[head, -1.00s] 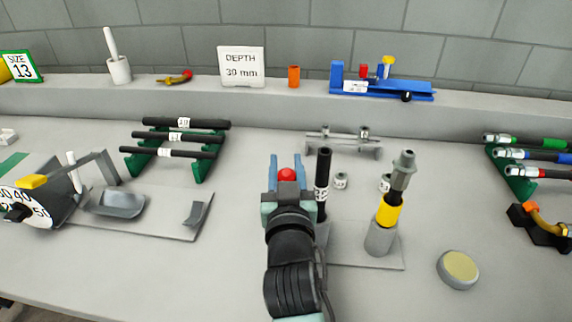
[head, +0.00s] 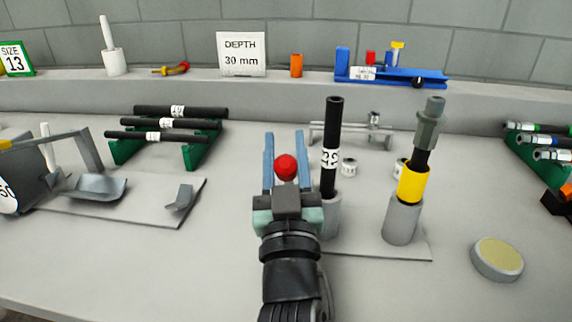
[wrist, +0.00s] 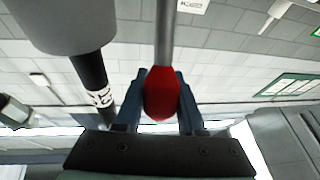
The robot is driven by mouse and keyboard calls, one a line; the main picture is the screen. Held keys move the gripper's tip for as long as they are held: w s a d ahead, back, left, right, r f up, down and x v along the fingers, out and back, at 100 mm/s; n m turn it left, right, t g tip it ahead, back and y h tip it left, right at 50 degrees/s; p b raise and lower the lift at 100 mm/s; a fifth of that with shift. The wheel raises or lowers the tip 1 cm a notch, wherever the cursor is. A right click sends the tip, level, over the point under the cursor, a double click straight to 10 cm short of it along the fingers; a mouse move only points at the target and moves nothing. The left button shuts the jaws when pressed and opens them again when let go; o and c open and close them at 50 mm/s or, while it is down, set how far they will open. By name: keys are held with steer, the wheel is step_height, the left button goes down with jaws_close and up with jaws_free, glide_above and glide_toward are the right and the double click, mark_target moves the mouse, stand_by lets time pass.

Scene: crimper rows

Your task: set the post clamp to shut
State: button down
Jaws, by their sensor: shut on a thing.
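My gripper (head: 285,160) is shut on a red ball knob (head: 286,167) at the front middle of the bench, left of a grey post (head: 328,222). In the wrist view the red knob (wrist: 162,95) sits between the two blue-grey fingers, at the end of a grey rod (wrist: 166,38). A black hose (head: 332,130) with a white label stands upright in the grey post. My gripper hides where the rod joins, so I cannot tell how far the clamp is closed.
A second grey post (head: 402,222) with a yellow band and a hose with a metal fitting stands to the right. A round pad (head: 497,258) lies farther right. A green rack (head: 128,147) of black hoses stands back left. The bench front is clear.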

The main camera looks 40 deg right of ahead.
steer(key=shift+s+a, duration=0.1)
stand_by(0.3)
steer(key=c, duration=0.8)
jaws_free()
steer(key=shift+s+a+f+p, duration=0.1)
steer(key=shift+s+a+p, duration=0.15)
steer(key=shift+s+a, duration=1.3)
steer(key=shift+s+a+f+p, duration=0.1)
steer(key=shift+s+a+p, duration=0.15)
steer(key=shift+s+a, duration=1.3)
steer(key=shift+s+a+f+p, duration=0.1)
steer(key=shift+s+a+p, duration=0.15)
steer(key=shift+s+a, duration=1.3)
steer(key=shift+s+d, duration=0.4)
steer(key=shift+d, duration=0.05)
